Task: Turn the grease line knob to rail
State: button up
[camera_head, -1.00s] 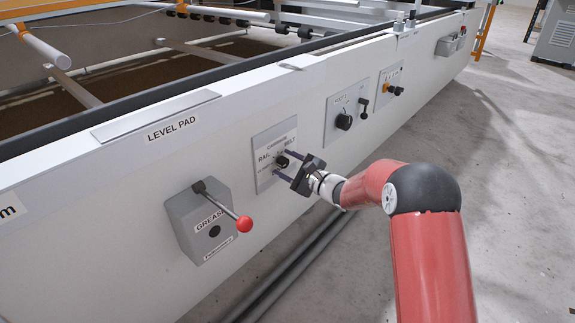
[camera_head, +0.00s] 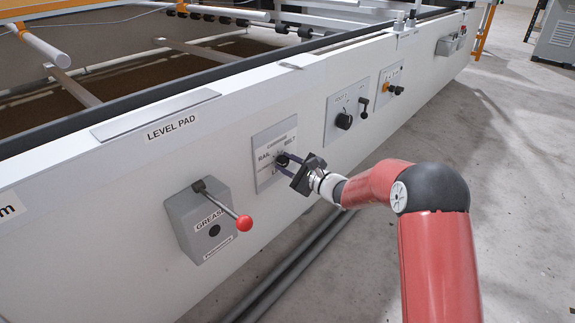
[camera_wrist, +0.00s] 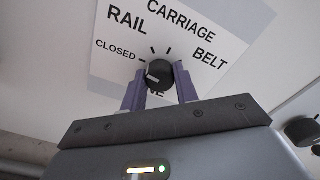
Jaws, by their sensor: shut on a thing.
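The grease line knob (camera_wrist: 160,74) is a round black knob with a white mark, seen in the wrist view. Its white mark sits at the lower left of its face, nearest the CLOSED side. Its label plate (camera_wrist: 204,36) reads CLOSED, RAIL, CARRIAGE and BELT around it; the lowest word is partly hidden. The plate also shows in the head view (camera_head: 267,184). My gripper (camera_wrist: 160,82) has its two purple fingers on either side of the knob, shut on it. In the head view, my gripper (camera_head: 284,161) reaches the plate from the right.
Left of the plate is a grey GREASE box (camera_head: 190,223) with a red-ended lever (camera_head: 243,223) sticking out towards my gripper's side. To the right are a panel with a black knob (camera_head: 344,121) and another panel with an orange part. Grey pipes (camera_head: 290,277) run along the floor below.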

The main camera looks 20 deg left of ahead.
jog(key=m, duration=0.4)
jog(key=shift+p, duration=0.3)
jog(key=shift+m+p, duration=0.55)
jog(key=shift+m, duration=1.05)
jog(key=o, duration=1)
jog(key=v, duration=0.8)
